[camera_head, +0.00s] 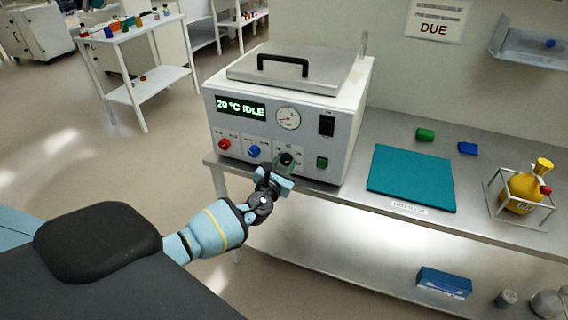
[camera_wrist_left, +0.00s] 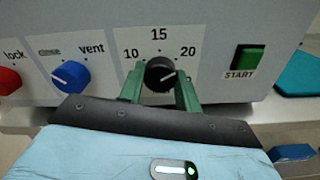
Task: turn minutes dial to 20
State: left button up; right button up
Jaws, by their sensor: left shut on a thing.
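The minutes dial is a black knob (camera_wrist_left: 159,75) on the front panel of a white benchtop unit (camera_head: 345,120), with marks 10, 15 and 20 around it. In the left wrist view its white pointer line is angled up and right, toward the 20 mark. It also shows, partly covered, in the head view (camera_head: 286,158). My left gripper (camera_wrist_left: 160,88) has its green fingers on either side of the knob, shut on it. My right gripper is not in view.
A red knob (camera_head: 224,144) and a blue knob (camera_head: 253,151) sit left of the dial; a green START button (camera_head: 322,162) is to its right. A display (camera_head: 241,107) reads 20 °C IDLE. A teal mat (camera_head: 411,178) lies on the bench to the right.

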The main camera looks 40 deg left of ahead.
pick_arm(q)
jog(key=o, duration=1)
jog(key=shift+c, duration=0.2)
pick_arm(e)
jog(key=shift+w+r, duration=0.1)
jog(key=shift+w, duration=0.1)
pick_arm(q)
jog(key=shift+s+d, duration=0.1)
jog(key=shift+s, duration=0.4)
jog(key=p+v, duration=0.1)
jog(key=v, duration=0.5)
jog(key=shift+s+p, duration=0.3)
jog(key=shift+s, duration=0.1)
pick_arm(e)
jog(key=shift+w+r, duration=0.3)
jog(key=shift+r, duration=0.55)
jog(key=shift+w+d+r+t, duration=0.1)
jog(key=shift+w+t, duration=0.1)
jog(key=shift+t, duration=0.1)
pick_arm(q)
jog(key=shift+d, duration=0.1)
